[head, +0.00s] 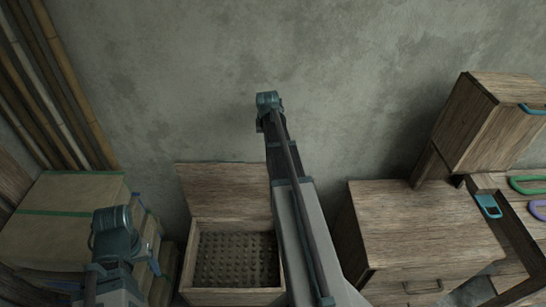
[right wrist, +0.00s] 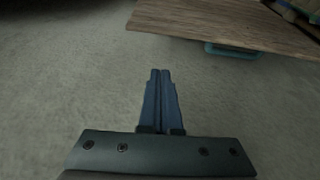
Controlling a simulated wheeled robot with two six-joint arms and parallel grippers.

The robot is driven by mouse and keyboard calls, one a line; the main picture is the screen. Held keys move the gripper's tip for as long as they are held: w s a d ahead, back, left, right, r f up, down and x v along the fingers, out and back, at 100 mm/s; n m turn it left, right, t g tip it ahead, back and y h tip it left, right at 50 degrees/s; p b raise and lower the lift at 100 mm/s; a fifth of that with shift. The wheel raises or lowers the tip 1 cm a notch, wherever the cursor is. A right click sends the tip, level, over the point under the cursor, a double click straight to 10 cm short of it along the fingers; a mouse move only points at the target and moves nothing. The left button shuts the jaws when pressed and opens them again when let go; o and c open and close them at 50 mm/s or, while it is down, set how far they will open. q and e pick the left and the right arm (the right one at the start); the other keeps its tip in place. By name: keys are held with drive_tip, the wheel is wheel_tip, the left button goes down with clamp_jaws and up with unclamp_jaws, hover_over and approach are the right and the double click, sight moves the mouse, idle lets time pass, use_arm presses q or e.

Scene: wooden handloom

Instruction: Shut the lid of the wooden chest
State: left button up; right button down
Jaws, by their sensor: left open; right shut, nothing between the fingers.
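The wooden chest (head: 188,268) stands against the wall, with a dark studded interior showing. Its lid (head: 222,190) is raised, tilted back toward the wall. My left gripper (head: 147,236) is open, left of the chest and above the stacked bundles; its fingers show only in part. My right arm reaches up past the right side of the lid, hiding part of the lid and chest; its gripper cannot be made out in the head view.
A teal handle (right wrist: 232,49) shows under that board's edge. Bundles with a green strap (head: 70,212) lie left of the chest, below bamboo poles (head: 75,90). A wooden cabinet (head: 420,215) stands to the right, with a box (head: 485,120) above it. Bare wall is behind.

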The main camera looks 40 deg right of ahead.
drive_tip(key=d+b+x, duration=0.2)
drive_tip(key=b+x, duration=0.9)
drive_tip(key=s+a, duration=0.1)
drive_tip(key=s+a+r+p, duration=0.1)
drive_tip(key=s, duration=0.1)
drive_tip(key=shift+s+a+r+p, duration=0.15)
drive_tip(key=shift+s+r+p, duration=0.05)
drive_tip(key=shift+s+p, duration=0.1)
